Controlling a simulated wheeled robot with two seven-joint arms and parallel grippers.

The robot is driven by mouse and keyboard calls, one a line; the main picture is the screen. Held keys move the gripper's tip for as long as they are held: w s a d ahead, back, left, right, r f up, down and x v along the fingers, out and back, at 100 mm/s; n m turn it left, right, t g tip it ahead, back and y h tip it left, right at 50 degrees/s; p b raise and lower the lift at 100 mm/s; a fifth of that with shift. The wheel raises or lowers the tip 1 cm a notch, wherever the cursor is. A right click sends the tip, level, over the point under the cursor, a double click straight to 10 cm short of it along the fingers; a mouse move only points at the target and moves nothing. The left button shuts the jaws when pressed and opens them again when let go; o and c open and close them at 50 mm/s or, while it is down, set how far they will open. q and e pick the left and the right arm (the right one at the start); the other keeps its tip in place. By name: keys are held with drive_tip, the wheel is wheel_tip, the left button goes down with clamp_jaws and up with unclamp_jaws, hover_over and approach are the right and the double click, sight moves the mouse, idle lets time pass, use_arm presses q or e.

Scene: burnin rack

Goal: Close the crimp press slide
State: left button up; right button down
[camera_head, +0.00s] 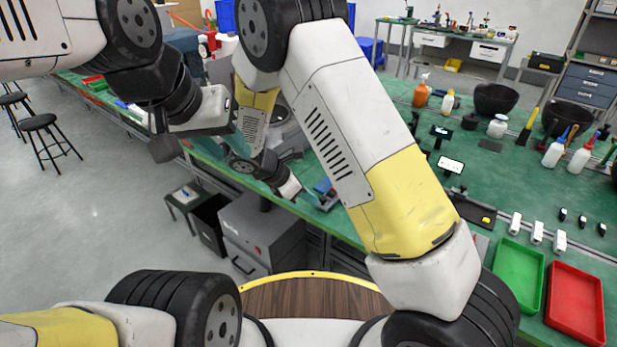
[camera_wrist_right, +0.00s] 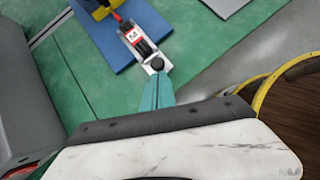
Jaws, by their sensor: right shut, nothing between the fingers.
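The crimp press slide (camera_wrist_right: 143,45), a silver piece with a red and black label, sits on a blue base (camera_wrist_right: 110,40) in the right wrist view. A round black knob (camera_wrist_right: 157,63) is at its near end, and the slide reaches past the blue base's edge. My right gripper (camera_wrist_right: 156,80) is shut and empty, its teal fingertips right at the knob; I cannot tell whether they touch. In the head view my right gripper (camera_head: 300,195) is beside the blue base (camera_head: 324,187), with the slide too small to make out.
The green bench (camera_head: 460,140) carries bottles, bowls, a green tray (camera_head: 519,275) and a red tray (camera_head: 575,303) at the right. A grey cabinet (camera_head: 255,235) stands below the bench edge. A yellow handle (camera_wrist_right: 103,10) rises over the blue base.

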sight(331, 189)
drive_tip(key=shift+w+d, duration=0.15)
drive_tip(key=shift+d, duration=0.15)
drive_tip(key=w+d, duration=0.2)
drive_tip(key=w, duration=0.1)
drive_tip(key=w+d, duration=0.2)
drive_tip(key=shift+w, duration=0.2)
drive_tip(key=shift+a, duration=0.1)
